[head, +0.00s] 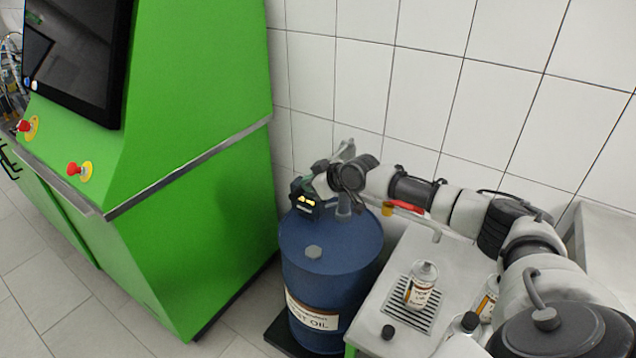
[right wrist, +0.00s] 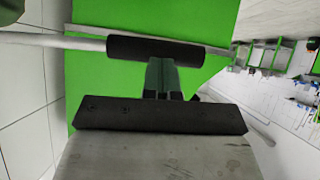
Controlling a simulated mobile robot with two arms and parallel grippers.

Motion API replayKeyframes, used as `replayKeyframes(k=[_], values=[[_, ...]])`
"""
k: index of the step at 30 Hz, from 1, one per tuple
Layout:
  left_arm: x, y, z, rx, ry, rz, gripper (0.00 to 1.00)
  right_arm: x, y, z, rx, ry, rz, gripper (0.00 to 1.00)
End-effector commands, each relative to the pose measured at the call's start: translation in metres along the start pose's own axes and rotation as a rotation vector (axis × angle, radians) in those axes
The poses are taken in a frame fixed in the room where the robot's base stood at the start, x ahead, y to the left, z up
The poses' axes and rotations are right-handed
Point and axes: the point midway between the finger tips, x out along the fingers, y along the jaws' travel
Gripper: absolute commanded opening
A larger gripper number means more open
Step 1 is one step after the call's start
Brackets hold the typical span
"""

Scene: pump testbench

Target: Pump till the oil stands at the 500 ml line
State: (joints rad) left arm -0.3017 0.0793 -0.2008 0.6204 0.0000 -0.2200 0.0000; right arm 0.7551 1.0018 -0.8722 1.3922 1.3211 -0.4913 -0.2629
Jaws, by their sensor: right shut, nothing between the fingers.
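A blue drum (head: 330,262) labelled as test oil stands beside the green cabinet. A hand pump sits on its top, partly hidden by my right arm. My right gripper (head: 318,180) is at the pump. In the right wrist view its fingers (right wrist: 162,78) are shut and empty, close behind the black handle grip (right wrist: 155,48); contact is unclear.
The green cabinet (head: 195,200) with a dark screen and red buttons stands left of the drum. A pale bench (head: 400,330) with more bottles (head: 487,298) is right. The tiled wall is close behind.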

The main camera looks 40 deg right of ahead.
Motion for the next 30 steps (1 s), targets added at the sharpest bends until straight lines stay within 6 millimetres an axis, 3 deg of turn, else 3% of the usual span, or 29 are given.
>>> replayKeyframes(k=[6, 12, 17, 30], values=[[0.01, 0.003, 0.016, 0.0, -0.024, 0.003, 0.98, 0.027, -0.001, 0.035, -0.13, -0.006, 0.084, 0.0], [0.021, 0.0, 0.001, 0.0, 0.0, -0.001, 0.98, 0.043, 0.0, 0.058, -0.23, 0.001, 0.153, 0.0], [0.028, -0.002, -0.009, -0.001, 0.018, -0.002, 0.98, 0.051, 0.001, 0.069, -0.231, 0.004, 0.155, 0.0], [0.032, 0.0, 0.003, -0.001, -0.001, 0.0, 0.98, 0.056, 0.0, 0.075, -0.231, 0.006, 0.152, 0.0]])
